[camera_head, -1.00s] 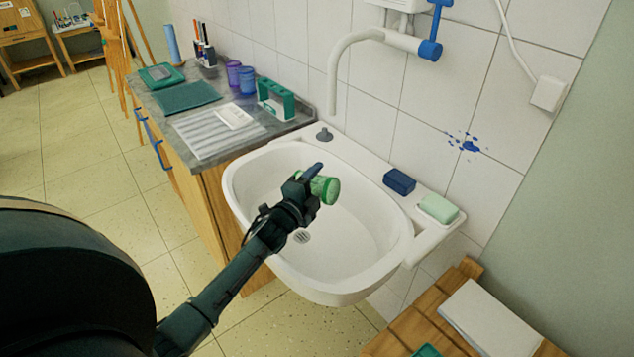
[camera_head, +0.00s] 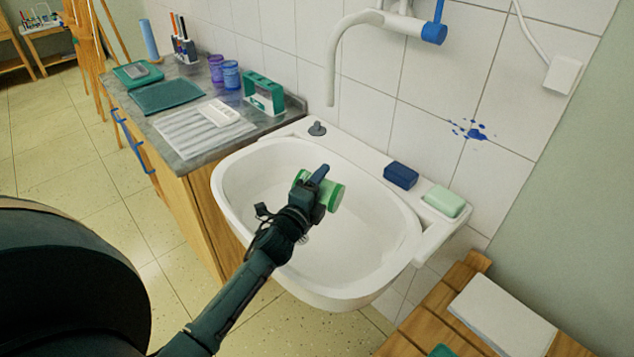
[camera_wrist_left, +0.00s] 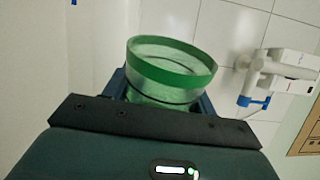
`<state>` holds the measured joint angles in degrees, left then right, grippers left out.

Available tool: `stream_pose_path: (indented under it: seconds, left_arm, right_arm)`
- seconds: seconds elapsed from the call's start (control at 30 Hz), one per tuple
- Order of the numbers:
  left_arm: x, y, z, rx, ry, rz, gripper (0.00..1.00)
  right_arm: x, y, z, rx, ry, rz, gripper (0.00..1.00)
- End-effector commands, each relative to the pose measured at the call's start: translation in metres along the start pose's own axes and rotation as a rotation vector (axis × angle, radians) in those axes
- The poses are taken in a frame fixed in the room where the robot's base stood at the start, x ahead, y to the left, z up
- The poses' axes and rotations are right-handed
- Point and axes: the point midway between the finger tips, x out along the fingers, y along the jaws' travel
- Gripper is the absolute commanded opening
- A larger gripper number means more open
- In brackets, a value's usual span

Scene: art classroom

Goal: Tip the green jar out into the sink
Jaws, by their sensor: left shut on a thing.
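The green jar (camera_head: 335,196) is held over the white sink (camera_head: 240,215), inside its rim as seen in the head view. My left gripper (camera_head: 319,185) is shut on the jar, whose ends show on both sides of the fingers. The jar lies tilted onto its side, one end facing right. In the left wrist view the jar (camera_wrist_left: 168,68) shows its green-banded end beyond the gripper (camera_wrist_left: 160,95). I cannot see whether anything is left inside it or pouring out. My right gripper is not in view.
The tap (camera_head: 332,65) hangs above the back of the basin. A blue block (camera_head: 401,175) and a green soap bar (camera_head: 444,202) sit on the sink's right ledge. A counter (camera_head: 190,143) with cups and a green holder (camera_head: 264,93) stands left. A wooden surface (camera_head: 440,310) is at lower right.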

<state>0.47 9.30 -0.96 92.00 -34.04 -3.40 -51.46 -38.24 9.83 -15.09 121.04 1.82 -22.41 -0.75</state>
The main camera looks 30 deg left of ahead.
Motion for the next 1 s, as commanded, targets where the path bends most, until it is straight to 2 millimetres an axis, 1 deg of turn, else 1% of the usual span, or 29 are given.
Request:
stream_pose_path:
  seconds: [0.03,0.17,0.27,0.37,0.5,0.53,0.6,0.67,0.7,0.83,1.0]
  left_arm:
    - [-0.002,0.002,-0.001,0.013,-0.006,-0.001,0.27]
    - [-0.005,-0.001,-0.003,0.059,-0.012,-0.002,0.27]
    - [-0.005,-0.005,-0.004,0.156,-0.014,-0.001,0.27]
    - [-0.005,-0.013,-0.007,0.331,-0.013,-0.001,0.27]
    - [-0.005,-0.026,-0.006,0.726,-0.014,0.002,0.27]
    - [-0.005,-0.023,-0.005,0.805,-0.013,0.003,0.27]
    - [-0.005,-0.024,-0.001,0.985,-0.013,0.005,0.27]
    - [-0.005,-0.025,0.002,1.129,-0.014,0.005,0.27]
    - [-0.005,-0.019,0.004,1.196,-0.013,0.007,0.27]
    - [-0.005,-0.015,0.01,1.373,-0.013,0.009,0.27]
    - [-0.005,-0.012,0.014,1.479,-0.013,0.009,0.27]
  right_arm:
    - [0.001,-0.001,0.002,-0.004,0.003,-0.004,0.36]
    - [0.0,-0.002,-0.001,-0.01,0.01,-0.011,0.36]
    - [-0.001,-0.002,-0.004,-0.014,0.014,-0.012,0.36]
    - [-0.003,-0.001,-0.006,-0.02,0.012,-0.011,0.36]
    - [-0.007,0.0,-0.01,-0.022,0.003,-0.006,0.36]
    - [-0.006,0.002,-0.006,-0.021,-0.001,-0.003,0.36]
    - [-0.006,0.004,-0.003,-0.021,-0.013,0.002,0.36]
    - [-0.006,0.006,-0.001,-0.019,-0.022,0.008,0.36]
    - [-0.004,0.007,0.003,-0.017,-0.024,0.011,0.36]
    - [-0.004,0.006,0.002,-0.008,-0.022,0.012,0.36]
    - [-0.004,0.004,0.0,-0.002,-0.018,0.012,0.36]
